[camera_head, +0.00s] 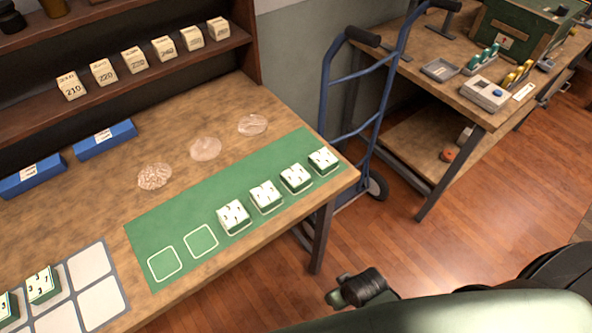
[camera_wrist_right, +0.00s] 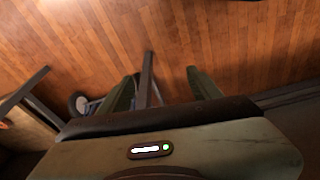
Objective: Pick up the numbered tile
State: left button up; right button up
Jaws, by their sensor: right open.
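Several green tiles with white, numbered tops stand in a row on the green mat (camera_head: 140,243), among them one at the row's left end (camera_head: 233,217) and one at its right end (camera_head: 323,161). Another numbered tile (camera_head: 42,285) sits on a grey-and-white grid (camera_head: 98,303) at the lower left, and one more is cut off by the left edge. The digits are too small to read surely. My right gripper (camera_wrist_right: 160,87) is open and empty in the right wrist view, with floor beyond its fingers. My left gripper is not in view.
Two outlined squares on the mat are empty. Clear discs (camera_head: 205,148) and blue trays (camera_head: 105,139) lie behind it. Numbered blocks (camera_head: 103,72) line a shelf. A blue hand truck (camera_head: 325,100) stands between this table and another workbench (camera_head: 455,97). The wooden floor (camera_head: 440,250) has free room.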

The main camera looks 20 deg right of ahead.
jog(key=w+r+t+p, duration=0.1)
jog(key=w+r+t, duration=0.15)
jog(key=r, duration=0.75)
jog(key=w+r+t+p, duration=0.15)
jog(key=w+r, duration=0.25)
jog(key=r, duration=0.5)
jog(key=n+t+y, duration=0.2)
jog(key=t+y, duration=0.3)
jog(key=t, duration=0.1)
send_near(297, 176)
jog(key=x, duration=0.1)
jog(key=p+x, duration=0.1)
jog(key=shift+w+a+r, duration=0.15)
jog(key=shift+w, duration=0.65)
jog(key=x, duration=0.3)
jog(key=f+p+x, duration=0.1)
jog(key=x, duration=0.3)
jog(key=shift+a+f, duration=0.1)
jog(key=shift+a, duration=0.05)
jog(key=c, duration=1.3)
